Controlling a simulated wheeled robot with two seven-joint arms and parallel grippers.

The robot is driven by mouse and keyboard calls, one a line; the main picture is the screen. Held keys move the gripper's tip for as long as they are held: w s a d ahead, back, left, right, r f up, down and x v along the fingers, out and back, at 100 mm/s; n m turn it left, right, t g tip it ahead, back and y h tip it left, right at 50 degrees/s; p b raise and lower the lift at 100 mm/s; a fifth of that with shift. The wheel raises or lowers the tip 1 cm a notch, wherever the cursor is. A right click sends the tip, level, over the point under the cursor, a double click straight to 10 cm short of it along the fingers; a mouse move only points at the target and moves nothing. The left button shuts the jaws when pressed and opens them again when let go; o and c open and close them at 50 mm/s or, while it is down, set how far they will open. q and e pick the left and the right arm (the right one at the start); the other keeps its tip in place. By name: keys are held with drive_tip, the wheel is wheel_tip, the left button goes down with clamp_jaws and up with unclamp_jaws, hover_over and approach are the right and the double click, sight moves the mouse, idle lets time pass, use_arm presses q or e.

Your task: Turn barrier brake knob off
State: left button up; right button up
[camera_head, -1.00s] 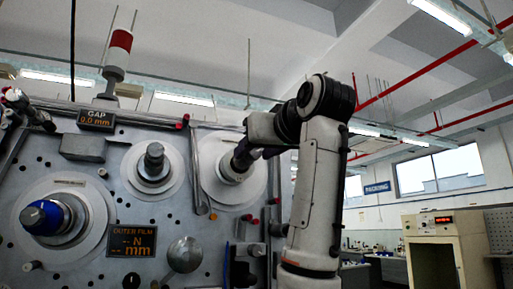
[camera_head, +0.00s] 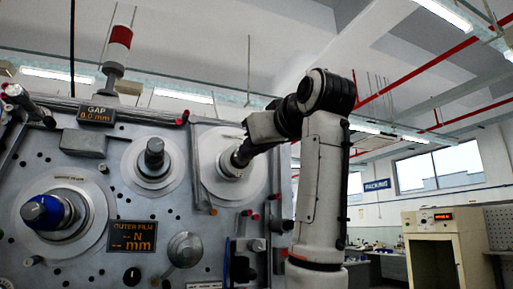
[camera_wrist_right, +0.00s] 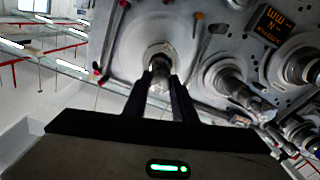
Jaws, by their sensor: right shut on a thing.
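The knob I take to be the barrier brake knob is the metal end piece at the centre of the rightmost pale disc (camera_head: 210,165) on the machine panel. It shows between the fingers in the right wrist view (camera_wrist_right: 159,84). My right gripper (camera_head: 243,153) reaches it from the right and is shut on it. In the wrist view the two dark fingers (camera_wrist_right: 161,90) stand on either side of the knob. The fingers partly hide it in the head view. No label marks the knob. My left gripper is not in view.
Two other spindles stand on the panel, one in the middle (camera_head: 154,158) and one with a blue core (camera_head: 47,212). A GAP display (camera_head: 97,115) and an OUTER FILM display (camera_head: 132,237) are mounted there. A cabinet (camera_head: 443,250) stands at the far right.

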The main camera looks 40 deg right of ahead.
drive_tip(key=shift+n, duration=4.9)
drive_tip(key=o, duration=1)
drive_tip(key=shift+a, duration=0.1)
drive_tip(key=shift+o, duration=0.2)
drive_tip(key=shift+s, duration=0.15)
drive_tip(key=b+v, duration=0.3)
drive_tip(key=v, duration=0.7)
